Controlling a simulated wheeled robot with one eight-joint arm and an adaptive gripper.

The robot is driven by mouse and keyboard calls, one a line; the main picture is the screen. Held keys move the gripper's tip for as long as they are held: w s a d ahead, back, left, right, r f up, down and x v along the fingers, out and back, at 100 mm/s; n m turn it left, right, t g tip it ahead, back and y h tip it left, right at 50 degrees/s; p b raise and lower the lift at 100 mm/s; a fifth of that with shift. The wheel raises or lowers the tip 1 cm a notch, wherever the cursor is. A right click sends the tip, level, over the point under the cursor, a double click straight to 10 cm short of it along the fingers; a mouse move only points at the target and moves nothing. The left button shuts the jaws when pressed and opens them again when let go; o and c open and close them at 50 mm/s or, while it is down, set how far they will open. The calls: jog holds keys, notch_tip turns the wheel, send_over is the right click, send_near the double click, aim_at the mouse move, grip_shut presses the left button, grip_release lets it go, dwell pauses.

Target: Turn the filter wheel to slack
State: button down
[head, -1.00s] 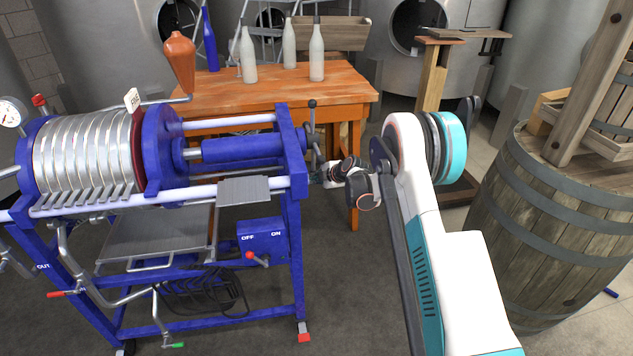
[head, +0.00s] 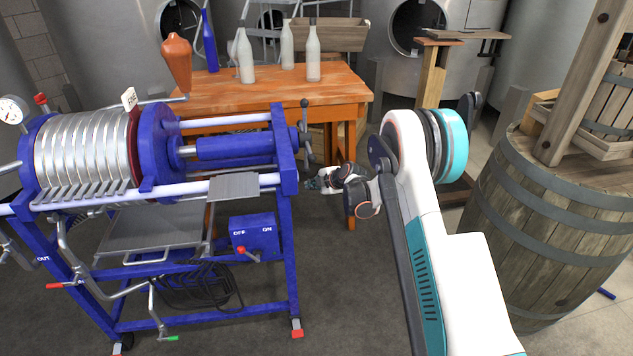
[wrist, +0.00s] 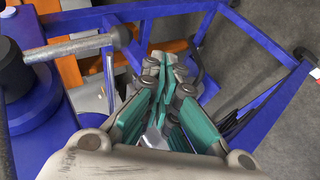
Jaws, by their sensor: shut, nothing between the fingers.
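The blue filter press (head: 160,150) holds a pack of pale round plates at left. Its filter wheel (head: 305,125) is at the right end of the blue screw housing, seen nearly edge-on, with one dark-tipped spoke pointing up. In the wrist view a dark hub (wrist: 14,72) with a grey metal spoke (wrist: 75,47) shows at upper left. My gripper (head: 312,183) is just below and right of the wheel, beside the frame's right upright. In the wrist view my gripper (wrist: 166,70) has its teal-padded fingers together and empty, apart from the spoke. The wheel's far side is hidden.
A wooden table (head: 270,88) with several bottles stands behind the press. A wooden barrel (head: 545,225) stands at right, beyond my arm. An OFF/ON switch box (head: 253,235) sits low on the press frame. Floor is open between press and barrel.

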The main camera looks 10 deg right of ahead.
jog(key=s+d+r+p, duration=0.3)
jog(key=s, duration=0.4)
jog(key=s+a+r+m+g+h, duration=0.1)
jog(key=s+r+m, duration=0.4)
jog(key=s+r, duration=0.6)
jog(key=s+a+r+m+h, duration=0.1)
jog(key=s+r+m, duration=0.4)
jog(key=s+r, duration=0.6)
jog(key=s+d+r+m+h, duration=0.1)
jog(key=s+m, duration=0.4)
jog(key=s, duration=0.7)
jog(key=s+d+r+m+g+h, duration=0.1)
jog(key=s+r+m, duration=0.2)
jog(key=s, duration=0.9)
jog(key=shift+s+m+h, duration=0.25)
jog(key=shift+m+h, duration=0.15)
jog(key=shift+m, duration=0.6)
